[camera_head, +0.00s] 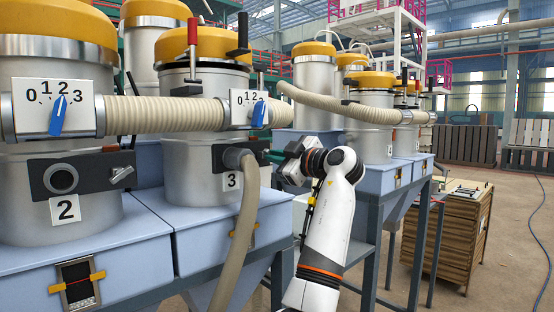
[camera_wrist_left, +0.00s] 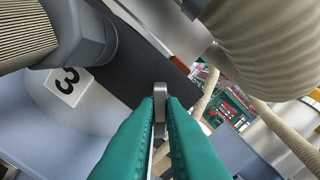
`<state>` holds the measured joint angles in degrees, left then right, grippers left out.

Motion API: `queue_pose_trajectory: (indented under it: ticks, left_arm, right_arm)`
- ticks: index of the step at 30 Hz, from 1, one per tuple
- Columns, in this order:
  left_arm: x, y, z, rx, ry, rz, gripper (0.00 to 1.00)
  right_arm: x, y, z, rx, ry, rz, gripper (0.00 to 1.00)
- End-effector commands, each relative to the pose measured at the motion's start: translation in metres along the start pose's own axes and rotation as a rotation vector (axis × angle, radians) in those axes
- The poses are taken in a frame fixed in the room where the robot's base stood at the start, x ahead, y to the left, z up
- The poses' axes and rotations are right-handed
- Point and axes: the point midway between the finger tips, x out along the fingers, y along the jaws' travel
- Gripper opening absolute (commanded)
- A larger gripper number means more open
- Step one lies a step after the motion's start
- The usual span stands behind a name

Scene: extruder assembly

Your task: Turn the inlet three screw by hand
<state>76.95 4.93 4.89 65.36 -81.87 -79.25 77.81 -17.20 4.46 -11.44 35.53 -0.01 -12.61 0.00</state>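The number 3 hopper (camera_head: 205,175) stands left of centre in the head view, with a "3" label (camera_head: 232,181) and a dark inlet plate holding a beige hose (camera_head: 243,210). My left gripper (camera_head: 268,156) reaches the right end of this plate, its green fingers pointing left. In the left wrist view, the silver inlet three screw (camera_wrist_left: 160,92) stands out from the dark plate (camera_wrist_left: 128,68). The fingers hide the screw in the head view. My right gripper is not in view.
The number 2 hopper (camera_head: 60,205) with a similar plate and screw (camera_head: 121,174) stands to the left. A thick ribbed pipe (camera_head: 165,114) runs above the inlets. Further hoppers and a wooden crate (camera_head: 450,230) stand to the right, with open floor beyond.

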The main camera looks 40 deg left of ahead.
Motion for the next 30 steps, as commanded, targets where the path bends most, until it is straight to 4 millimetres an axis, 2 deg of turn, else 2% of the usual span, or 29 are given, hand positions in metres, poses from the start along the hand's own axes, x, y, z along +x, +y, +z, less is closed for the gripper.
queue_pose_trajectory:
  ticks: [1,3,12,22,30]
  left_arm:
    - [0.000,0.000,0.000,0.001,0.001,0.000,0.17]
    - [0.000,0.000,0.000,0.002,0.001,0.000,0.28]
    - [-0.001,0.000,0.000,0.003,0.001,0.000,0.28]
    - [-0.019,0.000,0.000,0.003,0.000,0.000,0.28]
    - [-0.020,0.000,0.000,0.004,0.000,0.000,0.28]
  right_arm:
    - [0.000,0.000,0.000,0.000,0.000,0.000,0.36]
    - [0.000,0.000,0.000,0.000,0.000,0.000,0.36]
    - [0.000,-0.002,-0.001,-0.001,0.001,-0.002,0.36]
    - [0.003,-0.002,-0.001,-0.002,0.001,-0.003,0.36]
    - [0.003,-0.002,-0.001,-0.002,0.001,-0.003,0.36]
